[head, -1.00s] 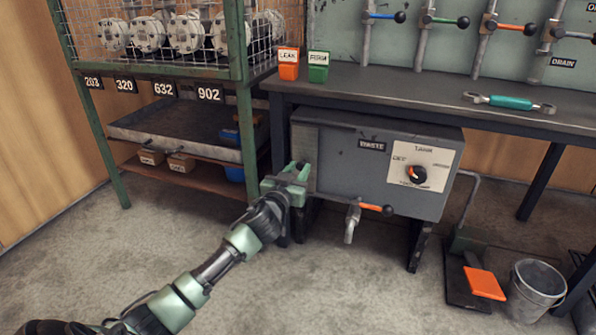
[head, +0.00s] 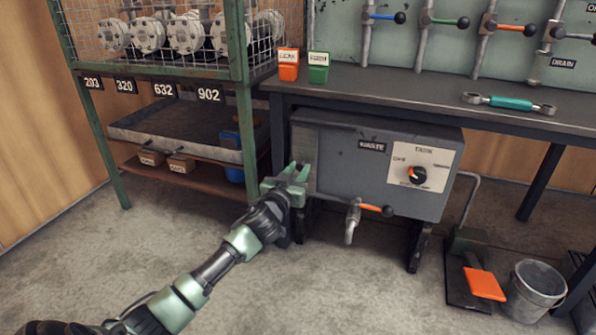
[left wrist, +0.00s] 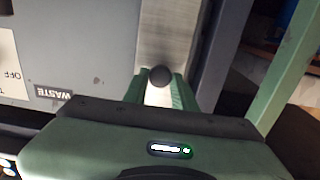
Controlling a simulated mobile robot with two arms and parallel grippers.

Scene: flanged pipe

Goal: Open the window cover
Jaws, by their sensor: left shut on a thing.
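The grey waste tank box (head: 350,170) sits under the bench. A lighter metal strip (head: 304,148), which looks like the window cover, runs up the left end of its front. In the left wrist view this strip (left wrist: 166,35) shows close ahead, with a dark round knob (left wrist: 160,76) in front of it. My left gripper (head: 298,171) is at the strip's lower part. Its two green fingers (left wrist: 160,88) lie on either side of the knob and are shut on it. The strip's lower part is hidden behind the gripper. My right gripper is not in view.
An orange-handled tap (head: 372,208) sticks out below the tank, right of my gripper. A green rack (head: 246,130) stands close on the left. A pedal (head: 484,283) and a bucket (head: 534,288) stand at the right. The floor in front is clear.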

